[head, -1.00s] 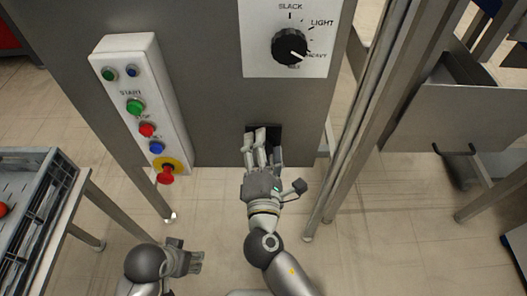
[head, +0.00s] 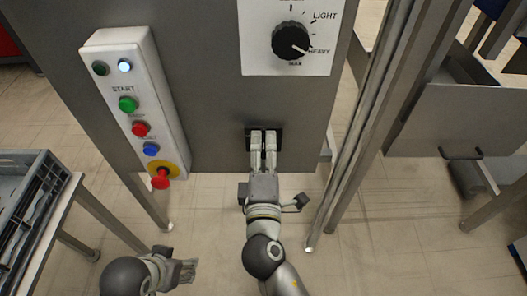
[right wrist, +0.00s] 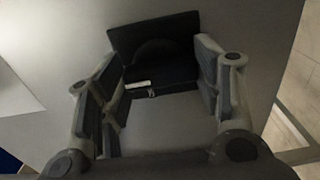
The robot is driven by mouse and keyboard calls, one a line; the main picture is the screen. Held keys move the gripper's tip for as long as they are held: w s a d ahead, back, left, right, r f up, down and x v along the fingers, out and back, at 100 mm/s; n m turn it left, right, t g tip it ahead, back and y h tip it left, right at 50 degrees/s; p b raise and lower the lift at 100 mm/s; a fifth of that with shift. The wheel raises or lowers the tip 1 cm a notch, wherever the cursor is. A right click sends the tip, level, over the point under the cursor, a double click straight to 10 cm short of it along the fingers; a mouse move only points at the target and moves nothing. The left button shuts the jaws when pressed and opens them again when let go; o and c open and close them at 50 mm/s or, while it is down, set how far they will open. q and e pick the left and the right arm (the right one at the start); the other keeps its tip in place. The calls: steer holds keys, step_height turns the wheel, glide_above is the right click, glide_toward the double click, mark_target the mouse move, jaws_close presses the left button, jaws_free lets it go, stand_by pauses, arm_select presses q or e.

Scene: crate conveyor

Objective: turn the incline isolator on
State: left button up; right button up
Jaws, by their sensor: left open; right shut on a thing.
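The incline isolator (head: 278,138) is a small black switch low on the grey panel, below the dial, mostly hidden by my fingers in the head view. In the right wrist view its black plate and body (right wrist: 155,35) show between my fingers, with a small pale mark on the body. My right gripper (head: 263,135) is at the isolator, its two fingers on either side and shut on it. My left gripper (head: 192,270) is open and empty, low and to the left, away from the panel.
A white button box (head: 135,95) with a red stop knob (head: 160,180) stands left of the isolator. A black rotary dial (head: 293,41) is above it. Metal posts (head: 375,115) rise close on the right. A grey crate (head: 38,190) is at the left.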

steer(key=shift+f, duration=0.1)
steer(key=o, duration=1)
steer(key=s, duration=1.2)
